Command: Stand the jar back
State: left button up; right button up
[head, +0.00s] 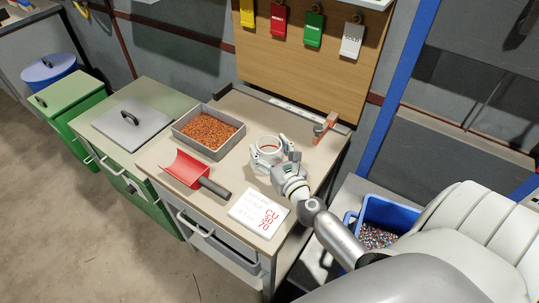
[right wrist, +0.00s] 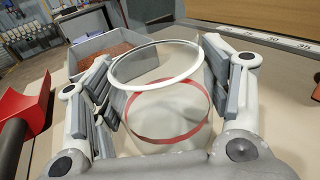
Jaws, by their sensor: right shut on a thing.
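The clear jar (head: 267,143) has a white rim and a red band. It is near the back middle of the worktop and shows large in the right wrist view (right wrist: 165,104). My right gripper (head: 268,155) is shut on the jar, with a finger on each side of its wall, also in the right wrist view (right wrist: 158,84). The jar looks roughly upright and I see nothing inside it. I cannot tell whether its base touches the worktop. My left gripper is not in view.
A grey tray of copper granules (head: 211,128) stands left of the jar. A red scoop (head: 186,170) and a white card (head: 257,212) lie nearer the front edge. An orange-and-grey tool (head: 325,126) stands at the back right. A blue bin (head: 384,215) is right of the worktop (head: 232,180).

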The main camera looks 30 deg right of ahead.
jog(key=shift+f, duration=0.1)
jog(key=shift+f, duration=0.1)
jog(key=o, duration=1.7)
